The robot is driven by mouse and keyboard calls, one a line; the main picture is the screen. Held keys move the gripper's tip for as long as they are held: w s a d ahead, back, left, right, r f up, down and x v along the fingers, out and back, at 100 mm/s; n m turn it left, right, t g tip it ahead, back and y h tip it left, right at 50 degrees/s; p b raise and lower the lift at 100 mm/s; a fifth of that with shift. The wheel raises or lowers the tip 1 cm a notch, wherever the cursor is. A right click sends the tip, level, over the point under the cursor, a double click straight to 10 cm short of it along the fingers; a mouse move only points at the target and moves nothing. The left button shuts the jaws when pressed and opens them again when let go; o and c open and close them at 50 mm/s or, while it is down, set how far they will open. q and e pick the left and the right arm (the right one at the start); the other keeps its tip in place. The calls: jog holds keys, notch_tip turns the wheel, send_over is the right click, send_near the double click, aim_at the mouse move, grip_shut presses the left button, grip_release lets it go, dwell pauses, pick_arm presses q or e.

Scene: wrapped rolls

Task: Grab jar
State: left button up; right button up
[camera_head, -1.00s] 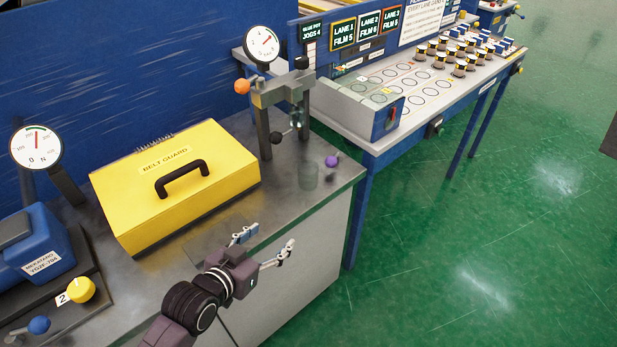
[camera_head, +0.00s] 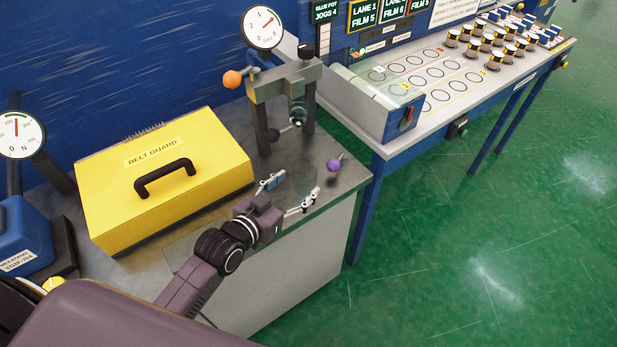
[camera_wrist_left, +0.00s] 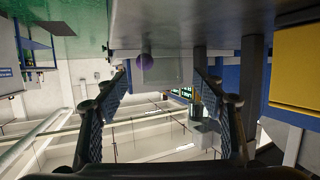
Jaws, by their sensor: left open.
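A clear glass jar (camera_head: 298,180) stands on the grey bench top near its front right corner, faint against the metal. In the left wrist view it is a pale see-through shape (camera_wrist_left: 165,70) ahead, between the fingertips. My left gripper (camera_head: 292,188) is open, with one finger on each side of the jar's near side. The left wrist view also shows the two fingers spread wide (camera_wrist_left: 161,75). I cannot tell whether either finger touches the jar. My right gripper is not in view.
A purple knob (camera_head: 334,165) is close beside the jar, also in the left wrist view (camera_wrist_left: 144,61). A gauge press (camera_head: 285,85) stands behind. A yellow belt guard box (camera_head: 160,185) is to the left. The bench edge is just right of the gripper.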

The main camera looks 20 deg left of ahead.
pick_arm(q)
jog(key=shift+p+x, duration=0.45)
jog(key=shift+x, duration=0.55)
jog(key=x, duration=0.3)
jog(key=shift+w+a+p, duration=0.1)
jog(key=shift+w+p, duration=0.05)
jog(key=shift+p, duration=0.15)
jog(key=shift+w+f, duration=0.1)
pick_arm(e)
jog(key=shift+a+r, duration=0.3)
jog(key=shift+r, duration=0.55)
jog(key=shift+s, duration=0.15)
pick_arm(q)
jog(key=c, duration=1.3)
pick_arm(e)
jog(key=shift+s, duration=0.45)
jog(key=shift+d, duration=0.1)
